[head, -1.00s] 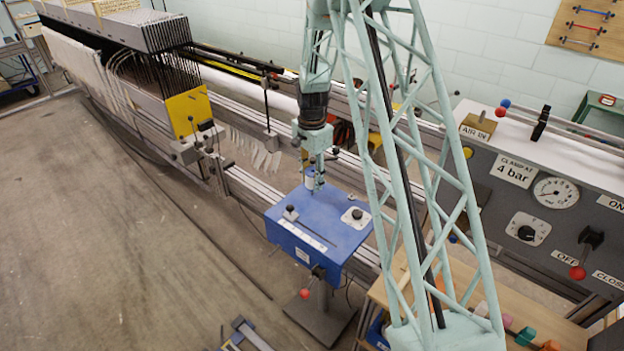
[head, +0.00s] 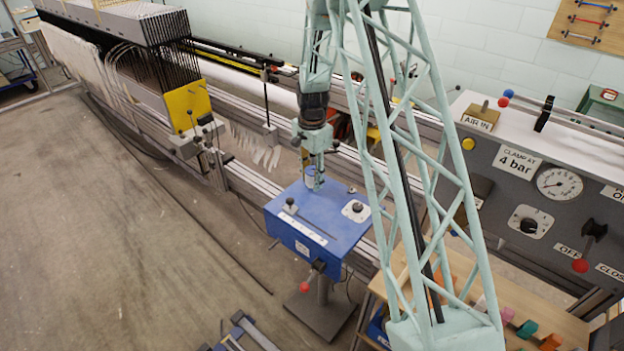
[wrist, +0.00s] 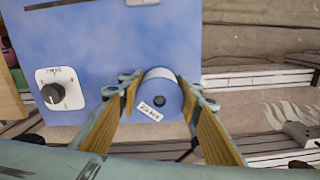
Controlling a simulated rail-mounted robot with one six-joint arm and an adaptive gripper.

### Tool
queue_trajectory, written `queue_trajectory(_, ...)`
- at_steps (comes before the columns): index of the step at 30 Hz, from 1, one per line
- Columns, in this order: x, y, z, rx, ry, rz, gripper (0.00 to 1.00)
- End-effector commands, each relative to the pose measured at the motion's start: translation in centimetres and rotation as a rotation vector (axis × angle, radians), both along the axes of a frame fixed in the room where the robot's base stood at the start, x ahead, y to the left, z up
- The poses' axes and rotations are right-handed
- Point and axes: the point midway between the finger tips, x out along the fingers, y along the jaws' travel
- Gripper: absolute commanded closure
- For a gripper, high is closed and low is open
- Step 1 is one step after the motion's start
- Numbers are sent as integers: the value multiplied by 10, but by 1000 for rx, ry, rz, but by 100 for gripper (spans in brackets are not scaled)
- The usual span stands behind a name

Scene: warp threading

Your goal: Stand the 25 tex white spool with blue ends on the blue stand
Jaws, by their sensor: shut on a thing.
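The spool (wrist: 160,95) is seen end-on in the wrist view. Its end is blue with a dark centre hole and a small white label, whose print is blurred. My gripper (wrist: 158,90) is shut on it, with one tan-padded finger at each side. In the head view my gripper (head: 314,182) points down over the back-left part of the blue stand (head: 330,228), and the spool is mostly hidden behind the fingers. The stand's blue top (wrist: 100,40) also fills the upper wrist view. I cannot tell whether the spool touches it.
The stand carries a dial (head: 356,210) and a small knob (head: 290,206). A grey panel with a gauge (head: 559,184) stands at the right. A wooden bench (head: 490,290) with coloured pieces is at the lower right. Metal rails and a yellow block (head: 187,105) lie behind.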

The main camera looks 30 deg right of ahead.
Motion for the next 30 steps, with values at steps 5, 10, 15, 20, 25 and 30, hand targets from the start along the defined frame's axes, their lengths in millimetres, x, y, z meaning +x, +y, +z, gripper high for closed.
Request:
queue_trajectory(5,0,0,0,0,0,0,79)
queue_trajectory(10,0,0,-1,0,0,0,79)
queue_trajectory(15,0,0,-3,0,0,0,79)
queue_trajectory(20,0,0,-5,0,0,0,79)
queue_trajectory(25,0,0,-7,0,0,0,79)
queue_trajectory(30,0,0,-9,0,0,0,79)
